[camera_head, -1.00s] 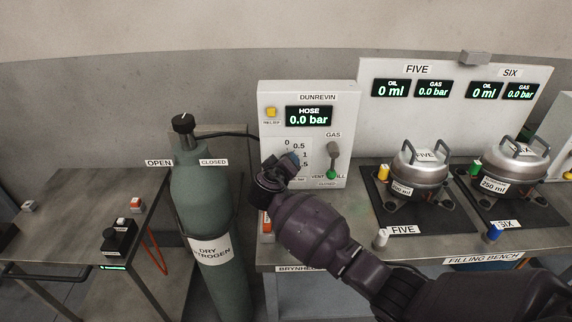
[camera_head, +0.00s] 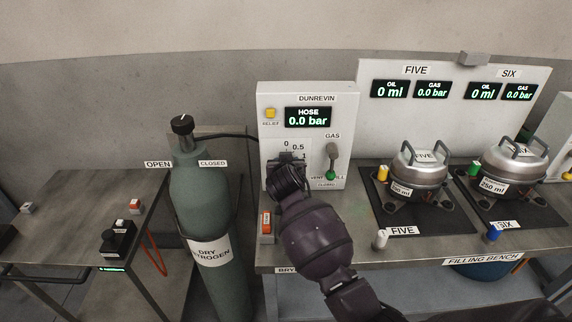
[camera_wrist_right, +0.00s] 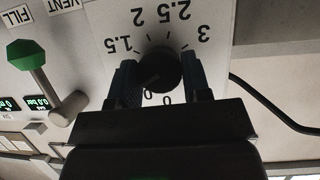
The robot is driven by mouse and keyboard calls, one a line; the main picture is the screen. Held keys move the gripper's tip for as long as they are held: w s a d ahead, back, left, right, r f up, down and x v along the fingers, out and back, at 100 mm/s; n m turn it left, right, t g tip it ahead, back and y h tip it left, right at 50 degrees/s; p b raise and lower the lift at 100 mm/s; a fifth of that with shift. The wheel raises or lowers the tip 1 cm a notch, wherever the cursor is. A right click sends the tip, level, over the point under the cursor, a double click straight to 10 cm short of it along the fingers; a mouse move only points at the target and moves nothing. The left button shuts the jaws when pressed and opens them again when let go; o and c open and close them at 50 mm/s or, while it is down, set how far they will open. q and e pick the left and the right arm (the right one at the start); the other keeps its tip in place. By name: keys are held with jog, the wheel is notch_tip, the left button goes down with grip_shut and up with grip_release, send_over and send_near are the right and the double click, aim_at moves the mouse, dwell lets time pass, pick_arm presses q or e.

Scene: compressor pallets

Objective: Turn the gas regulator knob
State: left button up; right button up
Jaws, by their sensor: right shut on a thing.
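The regulator knob (camera_wrist_right: 160,70) is a round black knob on the white panel, with a printed scale around it, upside down in the right wrist view. My right gripper (camera_wrist_right: 160,85) is shut on the knob, one finger on each side. In the head view my right gripper (camera_head: 287,163) is in front of the dial and hides the knob; only the top of the scale shows. The white Dunrevin panel (camera_head: 268,98) has a hose display (camera_head: 308,117) reading 0.0 bar. My left gripper is not in view.
The gas lever (camera_head: 332,160) with a green tip is just right of my gripper. A green nitrogen cylinder (camera_head: 203,195) stands left of the panel. Two metal compressors (camera_head: 420,170) sit on black mats to the right. A yellow relief button (camera_head: 270,113) is above the dial.

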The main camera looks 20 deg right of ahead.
jog(key=shift+s+d+f+m+t+y+p, duration=0.1)
jog(key=shift+m+t+y+p, duration=0.4)
jog(key=shift+m+y+p, duration=0.85)
jog(key=shift+d+m+t+y+p, duration=0.1)
jog(key=shift+m+t+y+p, duration=0.5)
jog(key=shift+m, duration=1.45)
jog(key=shift+y, duration=0.35)
jog(key=o, duration=0.9)
jog(key=shift+b, duration=0.3)
